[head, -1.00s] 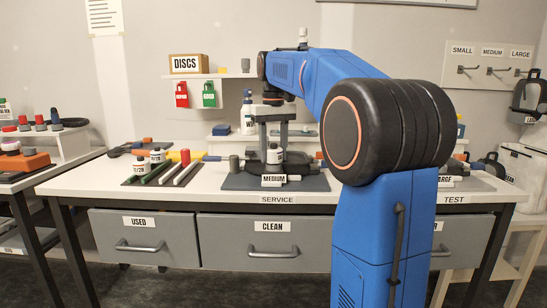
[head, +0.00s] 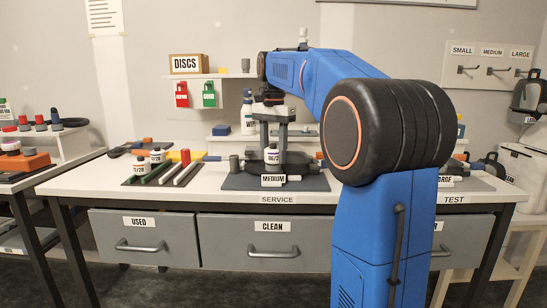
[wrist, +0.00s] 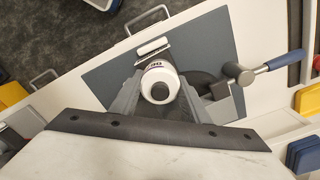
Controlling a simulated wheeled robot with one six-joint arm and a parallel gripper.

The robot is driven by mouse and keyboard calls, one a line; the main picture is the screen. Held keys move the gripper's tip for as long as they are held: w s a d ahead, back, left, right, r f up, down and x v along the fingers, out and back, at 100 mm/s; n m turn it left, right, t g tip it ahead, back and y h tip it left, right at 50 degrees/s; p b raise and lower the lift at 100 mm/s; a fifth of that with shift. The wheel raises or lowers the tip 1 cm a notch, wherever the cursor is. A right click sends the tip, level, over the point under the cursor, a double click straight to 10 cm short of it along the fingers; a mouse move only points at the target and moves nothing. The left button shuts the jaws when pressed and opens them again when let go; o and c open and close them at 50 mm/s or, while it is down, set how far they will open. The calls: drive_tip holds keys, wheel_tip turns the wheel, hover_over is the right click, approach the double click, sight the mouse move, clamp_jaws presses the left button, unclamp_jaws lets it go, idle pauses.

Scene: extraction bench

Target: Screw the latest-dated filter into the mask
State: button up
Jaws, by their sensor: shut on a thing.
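My gripper (head: 273,149) points down over the service bench, its two grey fingers shut on a white, dark-banded filter (head: 272,157). Its small date label is hard to read, perhaps starting 06. The wrist view shows the same filter (wrist: 158,80) between the fingertips, with a dark round hole facing the camera. The filter is above a dark grey mat (head: 315,182) behind the MEDIUM sign (head: 273,181). Dark grey parts behind it may be the mask; I cannot tell whether the filter touches them.
Coloured rods (head: 185,172) lie on a dark mat left of my gripper. A blue-handled tool (wrist: 276,64) lies beside the filter in the wrist view. The shelf with the DISCS box (head: 187,64) is behind. More masks (head: 488,166) are at right.

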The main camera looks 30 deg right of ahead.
drive_tip(key=shift+m, duration=1.3)
drive_tip(key=o, duration=1.2)
drive_tip(key=shift+o, duration=0.2)
